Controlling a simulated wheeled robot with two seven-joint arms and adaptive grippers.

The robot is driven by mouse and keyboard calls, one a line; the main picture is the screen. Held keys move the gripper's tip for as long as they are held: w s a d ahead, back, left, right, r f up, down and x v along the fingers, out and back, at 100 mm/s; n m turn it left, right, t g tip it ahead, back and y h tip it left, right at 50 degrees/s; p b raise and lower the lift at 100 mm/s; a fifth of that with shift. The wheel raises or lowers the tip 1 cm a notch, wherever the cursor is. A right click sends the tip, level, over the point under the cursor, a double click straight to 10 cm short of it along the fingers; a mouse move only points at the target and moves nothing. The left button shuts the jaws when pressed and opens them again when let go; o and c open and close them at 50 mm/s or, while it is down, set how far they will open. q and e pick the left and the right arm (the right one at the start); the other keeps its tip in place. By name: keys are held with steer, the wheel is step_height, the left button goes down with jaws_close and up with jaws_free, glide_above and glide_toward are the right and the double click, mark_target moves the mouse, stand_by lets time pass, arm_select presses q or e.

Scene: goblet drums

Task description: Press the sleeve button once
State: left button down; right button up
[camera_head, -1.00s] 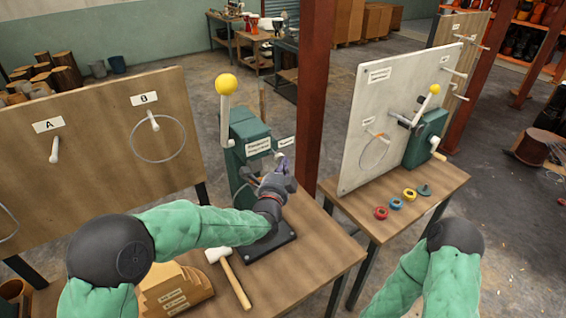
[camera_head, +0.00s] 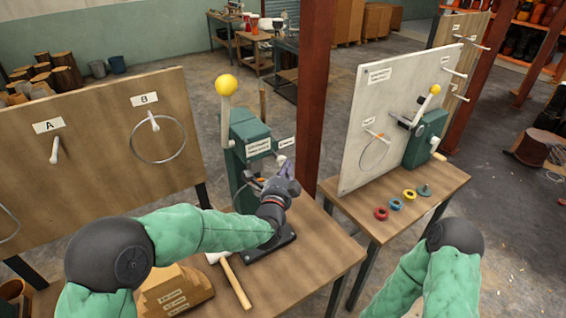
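A green press-like machine (camera_head: 250,135) with a white lever and yellow knob (camera_head: 226,85) stands on the near wooden bench. A wide white label (camera_head: 258,147) is on its front, and a smaller white label (camera_head: 286,142) sits at its right; their print is too small to read surely. I cannot make out the sleeve button; my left gripper may hide it. My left gripper (camera_head: 287,168) is in front of the machine's right side, just below the smaller label. Whether it touches anything, or is open or shut, I cannot tell. My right gripper is out of view.
A mallet (camera_head: 235,282) and a stepped wooden block (camera_head: 175,291) lie on the near bench. A board (camera_head: 90,150) with pegs marked A and B stands left. A second bench (camera_head: 440,188) at right holds coloured rings and a white panel (camera_head: 360,90). A red-brown post (camera_head: 313,90) rises between.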

arm_select(q)
steer(key=shift+s+d, duration=0.25)
steer(key=shift+s, duration=0.05)
steer(key=shift+f, duration=0.1)
steer(key=s+d, duration=0.1)
steer(key=s, duration=0.1)
steer(key=s+d, duration=0.2)
steer(key=shift+p, duration=0.4)
stand_by(0.7)
